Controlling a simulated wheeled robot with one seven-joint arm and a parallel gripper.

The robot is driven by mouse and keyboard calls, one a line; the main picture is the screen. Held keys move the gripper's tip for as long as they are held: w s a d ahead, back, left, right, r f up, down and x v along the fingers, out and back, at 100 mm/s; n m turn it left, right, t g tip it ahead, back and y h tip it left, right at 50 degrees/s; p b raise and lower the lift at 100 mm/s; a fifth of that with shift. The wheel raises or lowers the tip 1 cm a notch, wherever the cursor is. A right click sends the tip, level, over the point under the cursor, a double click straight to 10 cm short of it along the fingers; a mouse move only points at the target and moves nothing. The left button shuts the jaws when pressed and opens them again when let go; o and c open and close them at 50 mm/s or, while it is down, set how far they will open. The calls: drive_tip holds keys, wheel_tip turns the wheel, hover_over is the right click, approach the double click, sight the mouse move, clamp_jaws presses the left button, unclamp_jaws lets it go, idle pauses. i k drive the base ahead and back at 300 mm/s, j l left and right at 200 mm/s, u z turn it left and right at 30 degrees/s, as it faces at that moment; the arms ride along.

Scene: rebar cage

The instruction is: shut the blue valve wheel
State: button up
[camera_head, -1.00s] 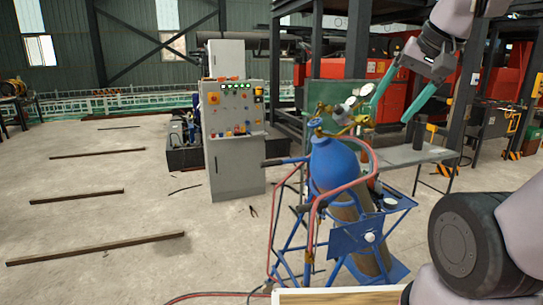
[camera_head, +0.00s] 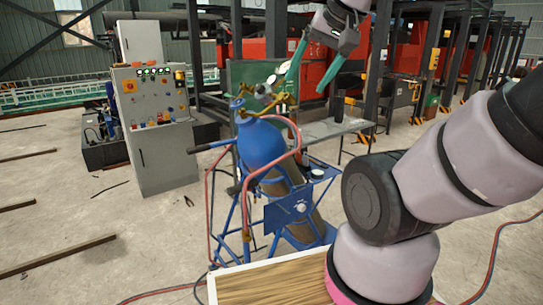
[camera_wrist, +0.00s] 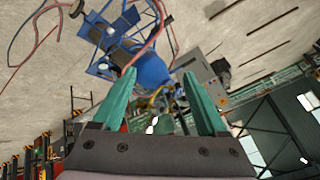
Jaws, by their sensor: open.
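The blue valve wheel (camera_head: 237,103) sits on top of a blue gas cylinder (camera_head: 260,146), beside brass fittings and gauges (camera_head: 262,93). The cylinder stands tilted in a blue cart (camera_head: 290,208). My gripper (camera_head: 298,89) has two teal fingers, spread open and empty. In the head view it is up and to the right of the valve wheel, apart from it. In the wrist view, the blue cylinder (camera_wrist: 153,68) shows beyond and between my open fingers (camera_wrist: 159,74). The wheel cannot be clearly made out there among the brass parts.
Red hoses (camera_head: 298,140) loop around the cylinder and cart. A grey control cabinet (camera_head: 154,125) stands at left, a grey table (camera_head: 325,128) behind the cart. A wooden board (camera_head: 270,285) is at the front. Open floor with steel bars lies to the left.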

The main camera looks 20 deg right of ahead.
sight(239, 103)
drive_tip(key=i+j, duration=0.9)
drive_tip(key=j, duration=0.15)
